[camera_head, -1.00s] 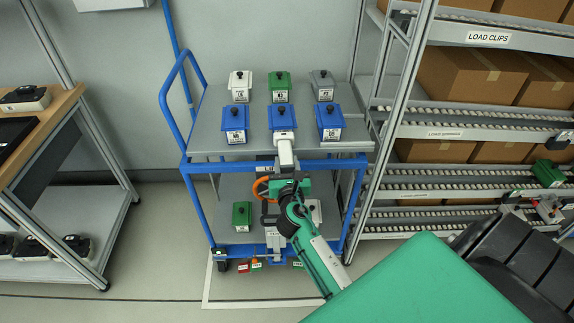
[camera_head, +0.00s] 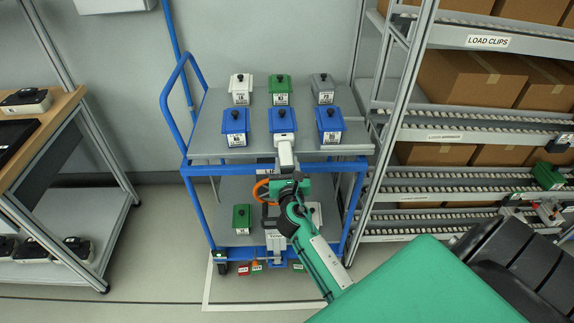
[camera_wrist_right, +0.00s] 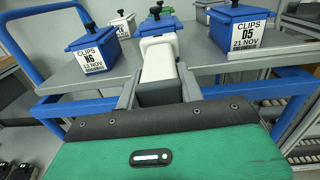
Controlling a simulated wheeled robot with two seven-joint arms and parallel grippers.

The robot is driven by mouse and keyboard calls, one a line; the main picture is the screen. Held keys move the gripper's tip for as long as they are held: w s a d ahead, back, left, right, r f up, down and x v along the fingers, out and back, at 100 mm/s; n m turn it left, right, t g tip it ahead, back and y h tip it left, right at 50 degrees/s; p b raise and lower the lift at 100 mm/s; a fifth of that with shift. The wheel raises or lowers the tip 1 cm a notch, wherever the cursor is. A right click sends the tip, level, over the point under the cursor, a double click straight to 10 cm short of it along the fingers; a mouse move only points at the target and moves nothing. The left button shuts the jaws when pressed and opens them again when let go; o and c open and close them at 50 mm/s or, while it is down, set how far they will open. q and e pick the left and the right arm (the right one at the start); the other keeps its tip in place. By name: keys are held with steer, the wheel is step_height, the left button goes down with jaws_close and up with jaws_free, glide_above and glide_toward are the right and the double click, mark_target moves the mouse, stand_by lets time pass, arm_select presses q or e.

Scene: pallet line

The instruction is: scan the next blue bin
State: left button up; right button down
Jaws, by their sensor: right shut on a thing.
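Three blue bins stand in the front row on the trolley's top deck: left (camera_head: 234,126), middle (camera_head: 282,119) and right (camera_head: 330,124). In the right wrist view the left bin (camera_wrist_right: 92,45) is labelled CLIPS N6 and the right bin (camera_wrist_right: 238,30) CLIPS D5. The middle bin (camera_wrist_right: 155,23) is largely hidden there. My right gripper (camera_head: 287,172) is shut on a white and grey scanner (camera_head: 285,152). The scanner (camera_wrist_right: 160,60) points at the middle bin's front, close to it; I cannot tell whether they touch. My left gripper is not in view.
White (camera_head: 240,85), green (camera_head: 280,90) and grey (camera_head: 322,86) bins stand behind the blue ones. The blue trolley frame (camera_head: 195,170) surrounds the deck. A roller rack (camera_head: 440,136) stands close on the right, a wooden bench (camera_head: 60,108) on the left.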

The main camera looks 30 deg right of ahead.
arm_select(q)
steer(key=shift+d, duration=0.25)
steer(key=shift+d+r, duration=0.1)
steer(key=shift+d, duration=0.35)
arm_select(e)
steer(key=shift+w, duration=0.1)
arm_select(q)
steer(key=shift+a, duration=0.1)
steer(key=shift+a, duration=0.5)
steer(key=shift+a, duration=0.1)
